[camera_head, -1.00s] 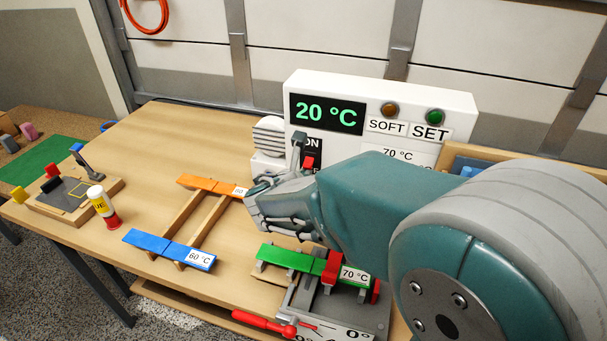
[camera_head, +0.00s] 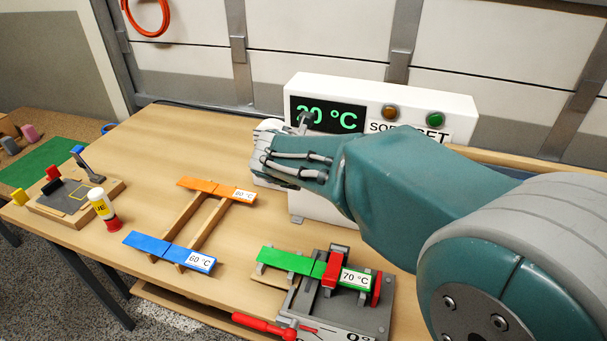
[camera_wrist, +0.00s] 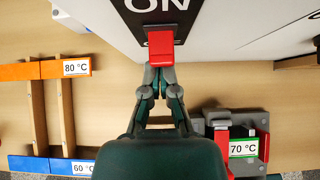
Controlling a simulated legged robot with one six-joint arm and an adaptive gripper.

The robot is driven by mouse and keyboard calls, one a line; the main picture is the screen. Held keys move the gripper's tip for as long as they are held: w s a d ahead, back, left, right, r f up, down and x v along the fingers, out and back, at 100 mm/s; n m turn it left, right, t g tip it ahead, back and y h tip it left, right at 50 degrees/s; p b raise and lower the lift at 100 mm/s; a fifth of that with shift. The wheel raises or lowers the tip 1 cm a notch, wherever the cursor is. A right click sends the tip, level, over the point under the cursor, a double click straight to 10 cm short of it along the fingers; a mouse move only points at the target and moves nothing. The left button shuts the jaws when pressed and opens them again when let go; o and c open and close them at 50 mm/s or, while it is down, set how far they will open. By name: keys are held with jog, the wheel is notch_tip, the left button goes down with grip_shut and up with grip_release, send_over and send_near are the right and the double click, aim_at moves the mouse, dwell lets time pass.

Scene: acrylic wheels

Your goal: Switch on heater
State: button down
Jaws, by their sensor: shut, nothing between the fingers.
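The heater is a white box (camera_head: 455,105) at the back of the table, with a green-lit display (camera_head: 350,118) reading 20 °C, partly covered by my gripper. Its red switch (camera_wrist: 160,45) is on a black plate below the word ON in the wrist view. The switch covers most of the lower label. In the head view my arm hides the switch. My gripper (camera_wrist: 160,75) is shut and empty, its fingertips right at the switch's lower end in the picture; I cannot tell if they touch. In the head view a fingertip (camera_head: 302,122) shows before the display.
An orange 80 °C bar (camera_head: 215,188) and a blue 60 °C bar (camera_head: 170,250) lie on wooden rails at left. A green 70 °C bar (camera_head: 290,260) sits in a grey fixture with red clamps (camera_head: 333,268). A glue stick (camera_head: 103,208) stands further left.

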jog(key=shift+r+g, duration=0.2)
jog(key=shift+g, duration=0.2)
jog(key=shift+r, duration=0.1)
jog(key=shift+r, duration=0.75)
jog(key=shift+r, duration=0.1)
